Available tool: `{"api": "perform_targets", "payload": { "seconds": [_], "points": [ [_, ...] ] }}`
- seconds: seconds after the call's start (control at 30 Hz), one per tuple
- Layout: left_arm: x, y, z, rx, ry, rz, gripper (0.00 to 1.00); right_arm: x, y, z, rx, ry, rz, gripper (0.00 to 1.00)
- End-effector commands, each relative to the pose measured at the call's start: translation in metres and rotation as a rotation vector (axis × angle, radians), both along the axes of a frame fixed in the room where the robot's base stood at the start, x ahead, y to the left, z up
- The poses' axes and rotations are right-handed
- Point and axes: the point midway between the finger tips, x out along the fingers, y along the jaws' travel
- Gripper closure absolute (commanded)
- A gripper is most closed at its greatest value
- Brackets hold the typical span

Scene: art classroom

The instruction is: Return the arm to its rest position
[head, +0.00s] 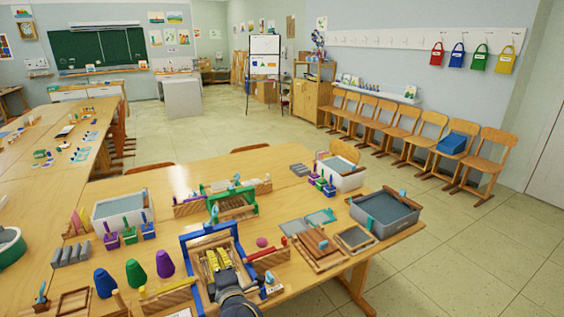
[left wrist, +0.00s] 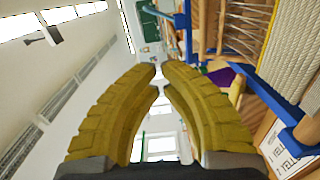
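My left gripper (head: 216,260) has ribbed yellow fingers and a dark body, and reaches in from the bottom of the head view. It is over the blue-framed loom (head: 186,247) on the near table and hides part of it. In the left wrist view the fingers (left wrist: 159,80) hold nothing. Their tips are close together with a narrow gap between them. The blue loom frame also shows at the right of that view (left wrist: 262,88), beside the fingers, with pale strands. I cannot tell whether the gripper touches the loom. My right gripper is not in view.
Around the loom stand a green frame (head: 236,206), purple (head: 165,264) and green (head: 136,273) cones, a wooden block with a red bar (head: 268,260) and flat wooden frames (head: 355,238). Clear floor lies beyond the table's right edge.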

Motion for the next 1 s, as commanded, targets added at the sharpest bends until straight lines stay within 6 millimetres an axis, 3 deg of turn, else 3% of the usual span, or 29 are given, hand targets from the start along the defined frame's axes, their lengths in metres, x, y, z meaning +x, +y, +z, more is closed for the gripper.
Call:
{"api": "perform_targets", "payload": {
  "seconds": [0.17,0.3,0.5,0.67,0.8,1.0],
  "points": [
    [-0.024,-0.009,0.049,0.276,-0.146,-0.078,1.0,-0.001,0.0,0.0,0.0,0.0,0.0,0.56],
    [-0.047,-0.034,0.08,0.528,-0.231,-0.175,1.0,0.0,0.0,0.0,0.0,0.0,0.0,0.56],
    [-0.082,-0.084,0.091,0.886,-0.262,-0.351,1.0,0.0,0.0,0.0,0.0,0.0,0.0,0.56],
    [-0.108,-0.122,0.069,1.164,-0.203,-0.514,1.0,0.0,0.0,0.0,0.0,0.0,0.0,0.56],
    [-0.13,-0.142,0.031,1.39,-0.085,-0.664,1.0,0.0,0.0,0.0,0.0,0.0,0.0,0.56],
    [-0.166,-0.137,-0.042,1.667,0.193,-0.869,1.0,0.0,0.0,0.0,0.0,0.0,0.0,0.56]
  ]
}}
